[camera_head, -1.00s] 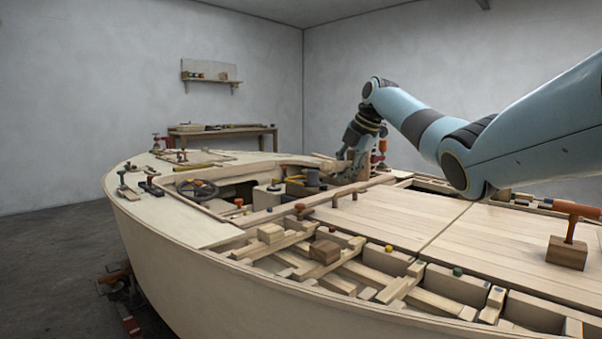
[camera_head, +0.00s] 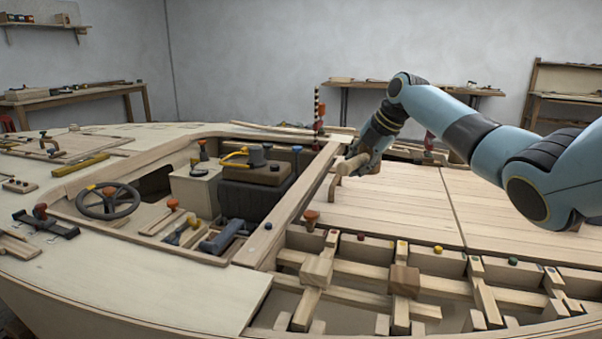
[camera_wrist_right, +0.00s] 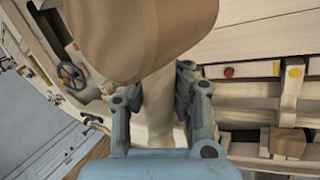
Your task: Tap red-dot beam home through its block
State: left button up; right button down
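The beam nearest the cockpit (camera_head: 306,300) runs toward the hull's near edge, its far end by the red dot (camera_head: 360,237). A pale wooden block (camera_head: 316,270) sits around or on it; I cannot tell how deep the beam sits. The red dot also shows in the right wrist view (camera_wrist_right: 229,72). My right gripper (camera_head: 362,164) is above the deck panel, beyond the beam. It is shut on the handle of a wooden mallet (camera_head: 345,168), whose big rounded head (camera_wrist_right: 140,35) fills the top of the right wrist view and hides much there. My left gripper is out of view.
A darker brown block (camera_head: 404,281) sits on the neighbouring beam, by a yellow dot (camera_head: 438,250); a green dot (camera_head: 513,261) lies farther right. An orange-topped peg (camera_head: 311,218) stands near the red dot. The cockpit with a steering wheel (camera_head: 107,201) is left. The deck panel (camera_head: 400,205) is mostly clear.

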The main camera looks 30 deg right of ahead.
pick_arm(q)
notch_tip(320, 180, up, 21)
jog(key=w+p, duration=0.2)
jog(key=p, duration=1.6)
pick_arm(e)
jog(key=s+a+r+n+y, duration=0.1)
jog(key=s+a, duration=0.4)
jog(key=a, duration=0.3)
jog(key=s+a+n+y, duration=0.1)
jog(key=s+a+n, duration=0.1)
jog(key=s+a, duration=0.55)
jog(key=s+a+r+n, duration=0.1)
jog(key=s+a, duration=0.3)
jog(key=a, duration=0.6)
pick_arm(q)
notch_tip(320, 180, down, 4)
jog(key=b, duration=0.4)
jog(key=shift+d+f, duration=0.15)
pick_arm(e)
notch_tip(320, 180, down, 6)
jog(key=shift+w+d, duration=0.2)
jog(key=shift+s, duration=0.1)
jog(key=shift+s, duration=0.2)
